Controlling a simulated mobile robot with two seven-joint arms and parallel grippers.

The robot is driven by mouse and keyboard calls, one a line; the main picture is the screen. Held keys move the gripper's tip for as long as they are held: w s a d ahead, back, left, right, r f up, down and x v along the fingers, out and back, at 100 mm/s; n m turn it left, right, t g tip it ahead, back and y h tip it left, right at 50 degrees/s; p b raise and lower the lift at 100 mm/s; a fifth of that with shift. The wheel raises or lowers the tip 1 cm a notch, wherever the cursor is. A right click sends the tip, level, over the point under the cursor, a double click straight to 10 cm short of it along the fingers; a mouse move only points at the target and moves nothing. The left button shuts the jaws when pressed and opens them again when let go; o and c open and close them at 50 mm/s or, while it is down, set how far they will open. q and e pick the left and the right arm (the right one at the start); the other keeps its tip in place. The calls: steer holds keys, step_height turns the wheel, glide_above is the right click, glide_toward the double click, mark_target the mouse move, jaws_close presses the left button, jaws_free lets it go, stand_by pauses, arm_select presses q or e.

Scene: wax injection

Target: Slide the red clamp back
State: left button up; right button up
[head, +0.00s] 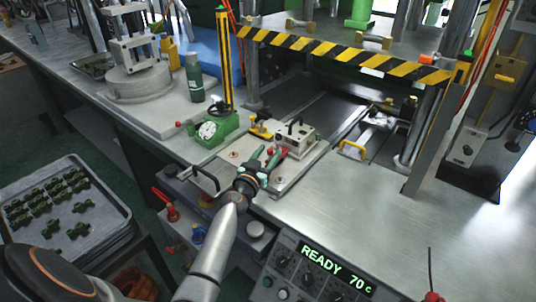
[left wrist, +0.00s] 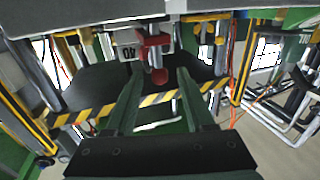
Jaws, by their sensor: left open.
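The red clamp (head: 277,150) stands by the near side of the metal mold block (head: 296,138) on the press's front plate. My left gripper (head: 267,155) is open, with its green fingers reaching toward the clamp from the near side. In the left wrist view the red clamp (left wrist: 153,42) and its round knob lie between the spread fingertips of the left gripper (left wrist: 159,72). I cannot tell whether a finger touches it. The fingers partly hide the clamp in the head view. My right gripper is not in view.
A dial gauge (head: 207,130) on a green base and a green bottle (head: 194,77) stand left of the plate. The striped bar (head: 345,53) crosses above the press opening. A tray (head: 110,205) of green parts is at left. The right benchtop (head: 350,205) is clear.

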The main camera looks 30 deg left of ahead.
arm_select(q)
jaws_close()
stand_by(0.4)
